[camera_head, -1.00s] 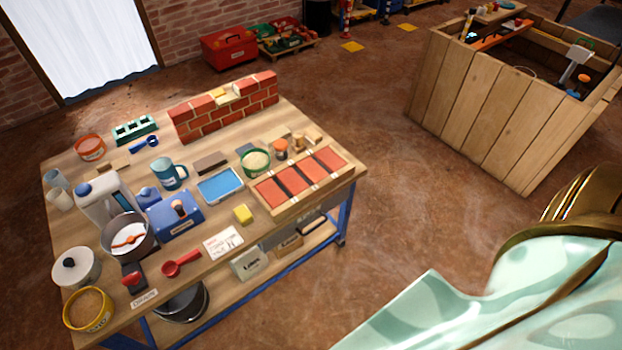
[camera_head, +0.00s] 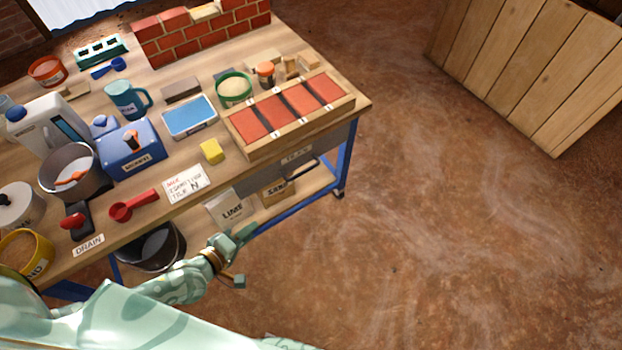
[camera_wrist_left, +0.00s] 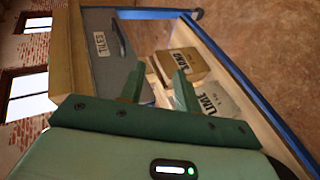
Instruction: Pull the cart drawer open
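The cart drawer is a grey front (camera_head: 332,148) under the right part of the wooden worktop, with a "TILES" label and a dark bar handle (camera_head: 301,170). It looks shut, flush under the top. In the left wrist view, the grey front (camera_wrist_left: 101,72) is at upper left, with its handle (camera_wrist_left: 119,37) beyond my fingers. My left gripper (camera_head: 243,259) is in front of the cart, below and left of the handle, apart from it. In the wrist view, the left gripper's fingers (camera_wrist_left: 158,88) are spread with nothing between them. My right gripper is out of view.
The lower shelf holds a LIME box (camera_head: 230,208) and a SAND box (camera_head: 279,188); a dark bucket (camera_head: 155,248) is left of them. Blue legs (camera_head: 345,160) frame the cart. The worktop carries a brick tray (camera_head: 250,150) and many tools.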

